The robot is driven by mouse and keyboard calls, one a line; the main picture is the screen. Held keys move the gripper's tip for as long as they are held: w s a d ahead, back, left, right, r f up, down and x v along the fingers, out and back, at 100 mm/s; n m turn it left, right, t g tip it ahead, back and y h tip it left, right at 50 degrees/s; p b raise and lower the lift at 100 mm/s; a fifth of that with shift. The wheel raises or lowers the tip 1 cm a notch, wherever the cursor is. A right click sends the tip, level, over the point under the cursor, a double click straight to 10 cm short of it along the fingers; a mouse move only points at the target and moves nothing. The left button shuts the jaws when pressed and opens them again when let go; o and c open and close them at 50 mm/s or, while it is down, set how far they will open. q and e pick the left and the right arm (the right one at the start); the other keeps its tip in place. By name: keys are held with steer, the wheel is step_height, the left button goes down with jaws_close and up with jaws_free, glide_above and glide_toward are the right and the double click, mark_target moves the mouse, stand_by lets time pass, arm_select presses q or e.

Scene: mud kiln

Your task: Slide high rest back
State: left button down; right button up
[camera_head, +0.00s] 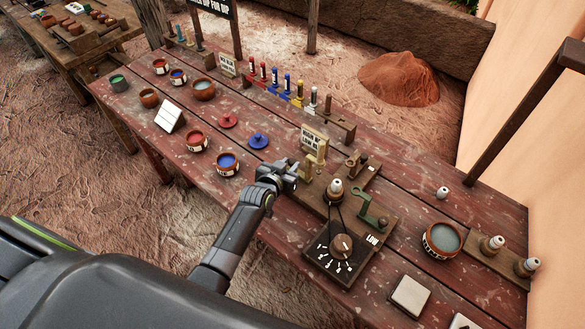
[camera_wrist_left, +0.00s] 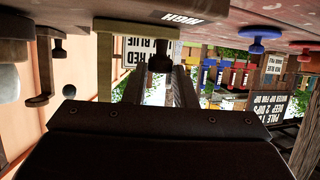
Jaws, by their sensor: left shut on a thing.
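My left gripper (camera_head: 294,170) is over the red plank table, at the left end of a wooden board. In the upside-down wrist view, a plate marked HIGH (camera_wrist_left: 181,18) sits by the dark knob of the high rest (camera_wrist_left: 160,56). My left gripper (camera_wrist_left: 158,82) is shut on that knob. In the head view my gripper largely hides this rest. A green hook-shaped rest (camera_head: 368,210) stands on the board by a plate marked LOW (camera_head: 372,239). A white-topped peg (camera_head: 335,187) stands between them. My right gripper is not in view.
A dial box (camera_head: 341,250) sits in front of the board, and a cream sign (camera_head: 314,141) stands just behind my gripper. A bowl of grey liquid (camera_head: 442,239) is to the right. Red (camera_head: 197,141) and blue (camera_head: 227,163) paint pots are to the left.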

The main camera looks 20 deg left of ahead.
arm_select(q)
steer(key=shift+w+a+r, duration=0.1)
steer(key=shift+r, duration=0.05)
steer(key=c, duration=1.5)
jaws_free()
steer(key=o, duration=0.3)
steer(key=shift+w+a+f, duration=0.15)
steer(key=shift+a+f, duration=0.05)
steer(key=shift+d, duration=0.1)
steer(key=shift+s+r, duration=0.15)
steer(key=shift+s, duration=0.15)
steer(key=shift+b+v, duration=1.15)
steer(key=shift+v, duration=7.25)
